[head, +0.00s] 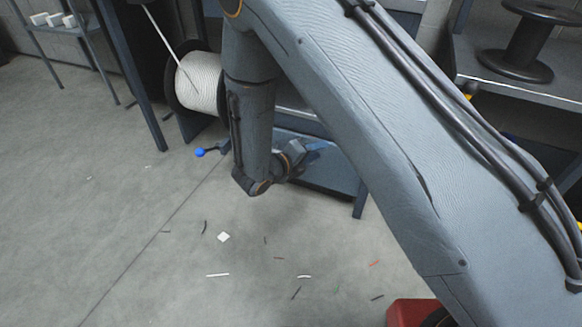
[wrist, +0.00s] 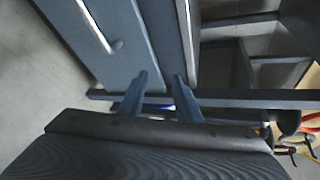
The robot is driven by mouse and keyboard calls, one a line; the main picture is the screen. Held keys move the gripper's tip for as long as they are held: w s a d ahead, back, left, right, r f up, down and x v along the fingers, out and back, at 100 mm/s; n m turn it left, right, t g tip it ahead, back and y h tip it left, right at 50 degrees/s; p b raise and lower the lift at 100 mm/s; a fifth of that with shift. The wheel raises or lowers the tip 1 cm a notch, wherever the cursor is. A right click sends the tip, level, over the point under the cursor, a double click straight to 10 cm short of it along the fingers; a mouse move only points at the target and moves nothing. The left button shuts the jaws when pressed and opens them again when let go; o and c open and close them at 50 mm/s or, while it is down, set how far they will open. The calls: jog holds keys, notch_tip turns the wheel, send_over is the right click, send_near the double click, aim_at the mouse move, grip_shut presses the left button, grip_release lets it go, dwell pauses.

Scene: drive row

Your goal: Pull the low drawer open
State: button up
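The low drawer is probably the blue-grey front (head: 335,178) under the bench in the head view, partly hidden behind my arm. In the wrist view a blue-grey panel (wrist: 75,25) fills the upper left, with a pale metal bar handle (wrist: 98,28) on it. My gripper (head: 312,150) is beside the blue-grey front in the head view. In the wrist view my gripper (wrist: 161,80) has its two fingers apart, with a gap between them. The handle lies up and left of the fingertips, not between them. I cannot tell whether a finger touches the panel.
A dark spool (head: 522,45) is on the right shelf. Scraps litter the open floor (head: 130,230). A red object (head: 412,312) is at the bottom. Coloured wires (wrist: 300,145) show at right.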

jog(key=w+a+f+n+t+y+b, duration=0.4)
jog(key=a+f+n, duration=0.3)
jog(key=a+f, duration=0.35)
jog(key=shift+n, duration=0.3)
jog(key=shift+b+x, duration=2.15)
jog(key=shift+x, duration=1.15)
jog(key=shift+r, duration=0.1)
grip_shut()
